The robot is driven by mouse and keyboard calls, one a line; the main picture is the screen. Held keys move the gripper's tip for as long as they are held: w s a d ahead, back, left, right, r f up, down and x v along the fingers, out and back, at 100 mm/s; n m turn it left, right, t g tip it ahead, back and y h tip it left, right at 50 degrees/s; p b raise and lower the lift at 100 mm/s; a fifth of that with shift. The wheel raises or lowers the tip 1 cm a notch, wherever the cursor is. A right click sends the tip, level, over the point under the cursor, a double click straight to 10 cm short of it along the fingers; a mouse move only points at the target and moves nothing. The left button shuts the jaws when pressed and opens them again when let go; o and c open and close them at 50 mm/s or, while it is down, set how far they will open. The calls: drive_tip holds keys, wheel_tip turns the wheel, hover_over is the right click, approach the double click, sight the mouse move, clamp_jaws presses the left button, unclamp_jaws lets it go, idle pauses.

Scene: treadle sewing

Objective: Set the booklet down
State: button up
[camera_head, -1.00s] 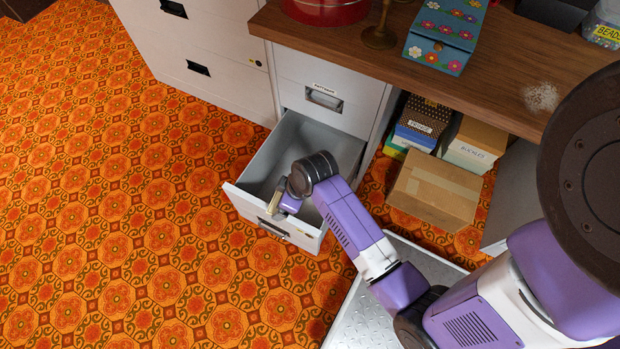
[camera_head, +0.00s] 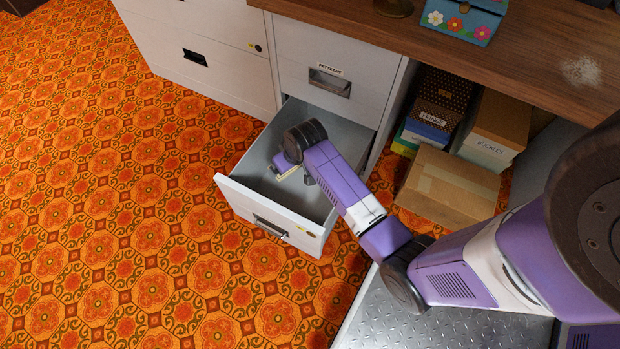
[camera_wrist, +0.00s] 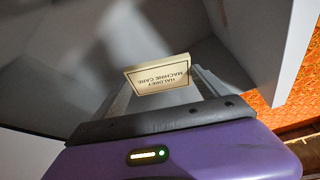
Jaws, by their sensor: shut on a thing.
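The booklet (camera_wrist: 157,75) is small and cream, and its printed title reads "Haldrey Machine Care", upside down in the wrist view. My gripper (camera_wrist: 161,88) is shut on it, with one finger at each side. In the head view my gripper (camera_head: 287,172) is over the open drawer (camera_head: 262,203), within its walls. The booklet shows there only as a small pale piece by the fingers, partly hidden by my wrist. The drawer is grey inside and looks largely empty. I cannot tell whether the booklet touches the drawer floor.
The drawer cabinet (camera_head: 365,72) has a "Patterns" label above the open drawer. White closed drawers (camera_head: 190,25) stand at the left. Cardboard boxes (camera_head: 450,185) sit under the wooden tabletop (camera_head: 540,70) at the right. Patterned orange floor (camera_head: 110,200) lies clear at the left.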

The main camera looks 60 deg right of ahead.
sight(290, 194)
wheel_tip(290, 194, down, 20)
drive_tip(key=b, duration=0.9)
drive_tip(key=shift+f+b, duration=0.15)
drive_tip(key=shift+b, duration=0.2)
drive_tip(key=o, duration=1.3)
drive_tip(key=shift+o, duration=0.2)
drive_tip(key=p+v, duration=0.6)
drive_tip(key=v, duration=0.6)
drive_tip(key=shift+p, duration=0.4)
